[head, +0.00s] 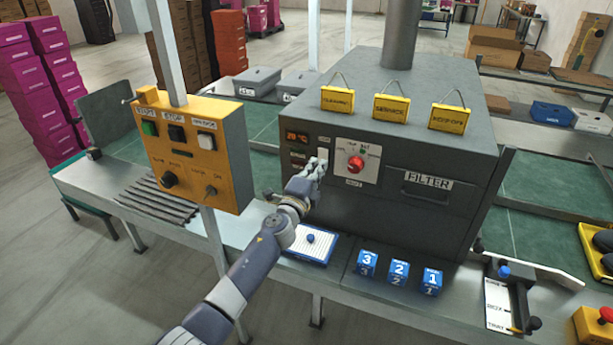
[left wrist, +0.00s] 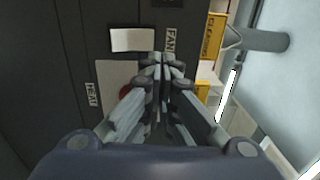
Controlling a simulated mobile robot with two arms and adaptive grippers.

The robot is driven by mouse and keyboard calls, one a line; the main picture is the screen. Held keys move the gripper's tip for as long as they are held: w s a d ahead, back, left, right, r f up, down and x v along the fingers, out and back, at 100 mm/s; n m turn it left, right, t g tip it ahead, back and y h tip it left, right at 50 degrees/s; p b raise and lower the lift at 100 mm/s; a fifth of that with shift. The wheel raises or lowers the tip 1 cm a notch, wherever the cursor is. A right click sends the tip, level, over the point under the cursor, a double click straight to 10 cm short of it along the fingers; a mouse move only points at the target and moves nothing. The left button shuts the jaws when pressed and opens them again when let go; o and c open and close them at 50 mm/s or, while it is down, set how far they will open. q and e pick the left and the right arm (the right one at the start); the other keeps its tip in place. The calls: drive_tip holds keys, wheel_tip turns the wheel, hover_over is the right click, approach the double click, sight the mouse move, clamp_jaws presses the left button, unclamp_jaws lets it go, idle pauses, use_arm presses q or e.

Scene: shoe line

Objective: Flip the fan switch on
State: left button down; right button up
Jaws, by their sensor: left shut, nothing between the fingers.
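The fan switch (head: 323,154) is a small white piece on the front of the dark grey machine, left of the red knob. In the left wrist view the white switch (left wrist: 132,39) sits beside the FAN label (left wrist: 170,40). My left gripper (head: 319,168) is shut and empty, its fingertips in front of the panel close to the switch. In the left wrist view the closed fingertips (left wrist: 164,64) lie near the FAN label and the switch. I cannot tell whether they touch the panel, or which way the switch is set. My right gripper is not in view.
A red knob (head: 356,163) on a white plate is right of my gripper. An orange temperature display (head: 297,137) is to its left. A yellow button box (head: 193,150) stands left of my arm.

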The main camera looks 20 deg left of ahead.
use_arm(q)
drive_tip(key=s+r+p, duration=0.1)
drive_tip(key=s, duration=0.6)
drive_tip(key=shift+a, duration=0.25)
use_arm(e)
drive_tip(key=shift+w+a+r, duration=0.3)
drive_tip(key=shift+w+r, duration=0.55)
use_arm(q)
drive_tip(key=shift+r, duration=0.1)
